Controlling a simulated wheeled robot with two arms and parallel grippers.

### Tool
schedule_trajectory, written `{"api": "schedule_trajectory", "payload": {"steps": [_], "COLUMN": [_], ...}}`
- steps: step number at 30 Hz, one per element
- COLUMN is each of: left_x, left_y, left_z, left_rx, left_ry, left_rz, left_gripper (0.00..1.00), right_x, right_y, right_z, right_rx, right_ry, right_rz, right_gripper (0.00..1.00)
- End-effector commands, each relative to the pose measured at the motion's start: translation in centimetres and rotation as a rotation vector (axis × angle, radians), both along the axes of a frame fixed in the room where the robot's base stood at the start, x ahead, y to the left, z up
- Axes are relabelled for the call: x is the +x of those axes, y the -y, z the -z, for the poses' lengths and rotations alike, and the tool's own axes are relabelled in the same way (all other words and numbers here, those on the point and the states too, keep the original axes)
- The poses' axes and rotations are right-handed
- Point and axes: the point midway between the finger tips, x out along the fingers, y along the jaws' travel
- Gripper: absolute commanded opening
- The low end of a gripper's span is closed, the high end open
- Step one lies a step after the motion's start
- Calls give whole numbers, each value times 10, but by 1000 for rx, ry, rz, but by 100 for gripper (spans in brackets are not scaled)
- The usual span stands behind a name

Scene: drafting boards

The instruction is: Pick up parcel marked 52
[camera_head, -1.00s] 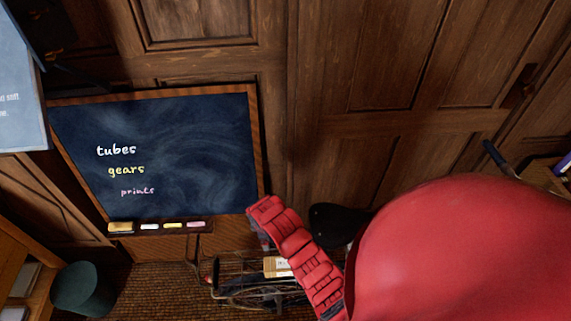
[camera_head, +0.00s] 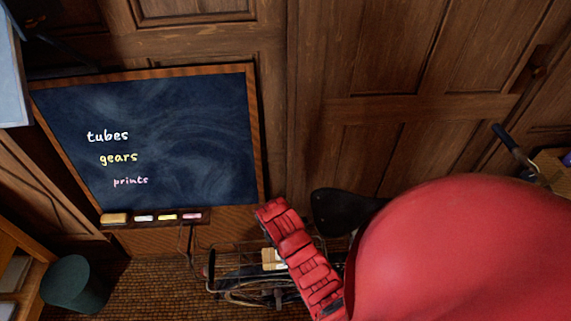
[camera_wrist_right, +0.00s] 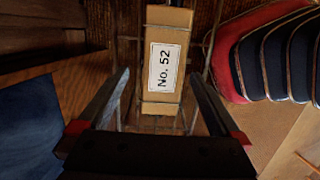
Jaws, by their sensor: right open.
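The parcel (camera_wrist_right: 176,102) is a tan box with a white label (camera_wrist_right: 164,68) reading "No. 52" in the right wrist view. It stands among the thin wires of a basket (camera_wrist_right: 205,45). In the head view a small pale box (camera_head: 268,258), partly hidden by my red arm, sits in a wire basket; its label cannot be read there. My right gripper (camera_wrist_right: 159,74) is open, its two fingers spread to either side of the parcel's near end in that view. Whether the fingertips reach beside it or stop short is unclear. My left gripper is out of view.
A bicycle with a black saddle (camera_head: 345,211) and a handlebar grip (camera_head: 507,138) stands by the wood-panelled wall. A chalkboard (camera_head: 190,150) lists tubes, gears and prints. A dark green bin (camera_head: 73,285) stands at lower left. Basket wires run close around the parcel.

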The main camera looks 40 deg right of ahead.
Motion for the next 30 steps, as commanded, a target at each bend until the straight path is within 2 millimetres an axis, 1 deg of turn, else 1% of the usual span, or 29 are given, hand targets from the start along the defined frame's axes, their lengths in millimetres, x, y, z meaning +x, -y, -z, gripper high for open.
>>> {"api": "schedule_trajectory", "payload": {"steps": [5, 10, 12, 15, 19, 25, 26, 30], "left_x": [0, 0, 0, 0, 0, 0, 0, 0], "left_y": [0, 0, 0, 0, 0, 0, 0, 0], "left_z": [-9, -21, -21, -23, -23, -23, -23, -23], "left_rx": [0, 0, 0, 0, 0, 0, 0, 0], "left_ry": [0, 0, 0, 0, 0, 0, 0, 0], "left_rz": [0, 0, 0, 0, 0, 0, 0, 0], "left_gripper": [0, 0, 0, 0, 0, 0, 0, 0], "right_x": [-3, -7, -8, -6, -8, -8, -7, -8], "right_y": [0, -1, 1, 2, 2, 2, 3, 3], "right_z": [9, 30, 40, 47, 52, 53, 53, 53], "right_rx": [0, 2, 1, 0, 1, 0, 0, 0], "right_ry": [-4, -3, -5, 1, -1, 1, 1, 1], "right_rz": [0, -1, 1, -1, -1, -1, -1, -1], "right_gripper": [100, 100, 100, 100, 100, 100, 96, 71]}}
